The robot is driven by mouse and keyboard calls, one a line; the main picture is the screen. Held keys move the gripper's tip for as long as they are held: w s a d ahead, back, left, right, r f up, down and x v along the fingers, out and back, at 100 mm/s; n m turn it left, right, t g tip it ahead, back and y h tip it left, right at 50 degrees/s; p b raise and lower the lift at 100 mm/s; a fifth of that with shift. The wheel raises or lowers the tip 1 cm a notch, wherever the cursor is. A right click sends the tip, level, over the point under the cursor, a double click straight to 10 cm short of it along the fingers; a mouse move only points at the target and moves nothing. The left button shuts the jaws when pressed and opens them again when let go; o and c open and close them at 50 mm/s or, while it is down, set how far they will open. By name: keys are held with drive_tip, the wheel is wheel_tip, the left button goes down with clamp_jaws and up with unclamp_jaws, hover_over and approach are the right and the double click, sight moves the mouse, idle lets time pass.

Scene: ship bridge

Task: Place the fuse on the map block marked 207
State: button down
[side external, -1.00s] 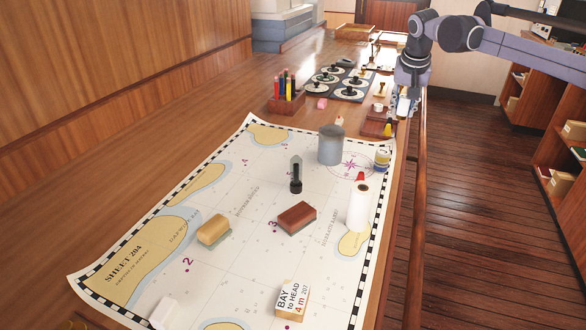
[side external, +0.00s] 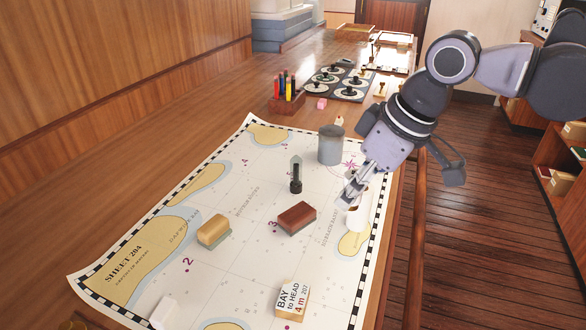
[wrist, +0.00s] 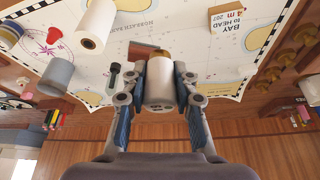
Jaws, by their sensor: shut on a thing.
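My gripper (wrist: 160,82) is shut on the fuse (wrist: 160,90), a pale cylinder with a grey metal end, in the wrist view.
Bare chart lies between the red-brown block and the 207 block.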

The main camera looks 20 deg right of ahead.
drive_tip(key=s+a+f, duration=0.1)
drive_tip(key=a+f, duration=0.1)
drive_tip(key=a, duration=0.2)
drive_tip(key=s+a+f, duration=0.1)
drive_tip(key=a+f, duration=0.1)
drive_tip(key=a, duration=0.1)
drive_tip(key=s+a+f, duration=0.2)
drive_tip(key=a+f, duration=0.1)
drive_tip(key=a, duration=0.1)
drive_tip(key=shift+a, duration=0.35)
drive_tip(key=shift+f, duration=2.1)
drive_tip(key=shift+f, duration=0.1)
drive_tip(key=c, duration=1)
unclamp_jaws()
drive_tip(key=shift+c, duration=0.2)
drive_tip(key=v, duration=1.2)
drive_tip(key=w+d+f+m+t+h, duration=0.1)
drive_tip(key=d+f+m, duration=0.2)
drive_tip(key=d, duration=1.2)
drive_tip(key=w+d+f+m+t+h, duration=0.1)
drive_tip(key=d+f, duration=0.6)
drive_tip(key=d, duration=0.9)
drive_tip(key=shift+f+m+t, duration=0.3)
drive_tip(key=shift+m+t, duration=0.4)
drive_tip(key=shift+m, duration=0.5)
